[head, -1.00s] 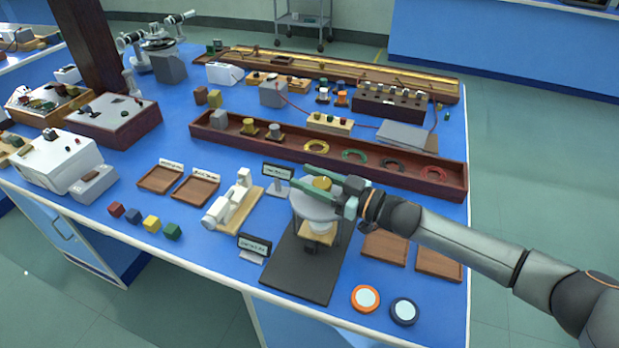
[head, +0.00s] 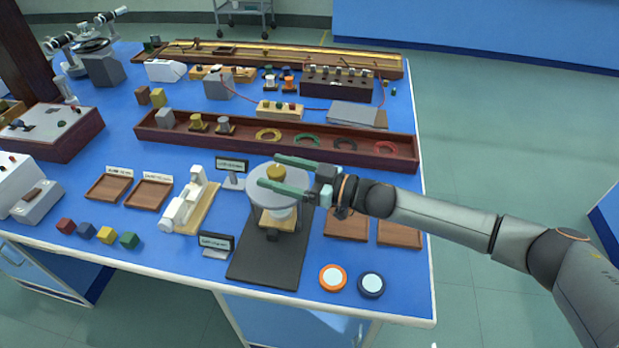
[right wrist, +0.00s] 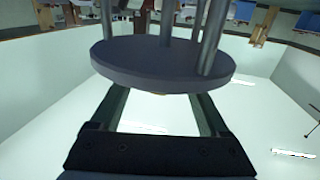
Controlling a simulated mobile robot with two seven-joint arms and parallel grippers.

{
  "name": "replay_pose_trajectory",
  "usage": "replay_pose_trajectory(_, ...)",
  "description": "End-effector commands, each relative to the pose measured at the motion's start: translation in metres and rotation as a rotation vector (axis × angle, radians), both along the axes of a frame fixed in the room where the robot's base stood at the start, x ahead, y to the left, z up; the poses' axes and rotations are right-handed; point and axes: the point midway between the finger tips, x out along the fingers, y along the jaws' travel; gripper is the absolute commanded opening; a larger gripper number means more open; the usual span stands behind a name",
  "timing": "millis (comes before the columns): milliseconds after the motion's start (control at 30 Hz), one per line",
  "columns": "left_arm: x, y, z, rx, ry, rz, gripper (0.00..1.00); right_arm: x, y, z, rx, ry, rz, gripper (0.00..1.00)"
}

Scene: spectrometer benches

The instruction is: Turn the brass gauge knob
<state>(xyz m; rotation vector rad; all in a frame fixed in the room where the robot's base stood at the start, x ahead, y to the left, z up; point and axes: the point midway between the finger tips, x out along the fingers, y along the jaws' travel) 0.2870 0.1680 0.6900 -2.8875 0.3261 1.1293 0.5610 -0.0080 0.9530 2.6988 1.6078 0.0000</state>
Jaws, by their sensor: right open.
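The brass gauge knob (head: 275,171) is a small yellow cap on top of a round grey-white gauge disc (head: 262,198), which stands on a dark base plate (head: 262,262). My right gripper (head: 268,171) reaches in from the right at the level of the disc's top. Its two green fingers are open, one on each side of the knob. In the right wrist view the disc (right wrist: 160,66) hangs across the picture with posts above it. I cannot tell whether the fingers touch the knob. My left gripper is out of view.
A small sign (head: 214,245) stands left of the base plate, and another sign (head: 231,166) is behind. An orange-rimmed disc (head: 333,278) and a dark-rimmed disc (head: 371,285) lie near the front edge. A long wooden tray (head: 290,147) runs behind the gauge.

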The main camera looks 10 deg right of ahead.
Motion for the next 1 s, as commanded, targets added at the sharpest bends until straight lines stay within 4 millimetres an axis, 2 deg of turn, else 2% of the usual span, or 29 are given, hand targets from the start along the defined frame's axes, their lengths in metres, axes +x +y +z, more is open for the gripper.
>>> replay_pose_trajectory(33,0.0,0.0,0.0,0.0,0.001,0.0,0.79,-0.005,-0.012,-0.001,-0.003,0.001,-0.003,0.79)
replay_pose_trajectory(200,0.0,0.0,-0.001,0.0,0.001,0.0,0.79,-0.022,-0.043,-0.001,-0.002,0.002,-0.003,0.79)
replay_pose_trajectory(400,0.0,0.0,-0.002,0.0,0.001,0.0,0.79,-0.037,-0.068,-0.001,-0.001,0.003,-0.001,0.79)
replay_pose_trajectory(600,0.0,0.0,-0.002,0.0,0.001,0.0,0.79,-0.042,-0.077,0.0,0.0,0.0,0.0,0.79)
replay_pose_trajectory(1000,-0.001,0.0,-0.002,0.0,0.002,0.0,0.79,-0.042,-0.078,0.0,0.0,0.0,0.0,0.79)
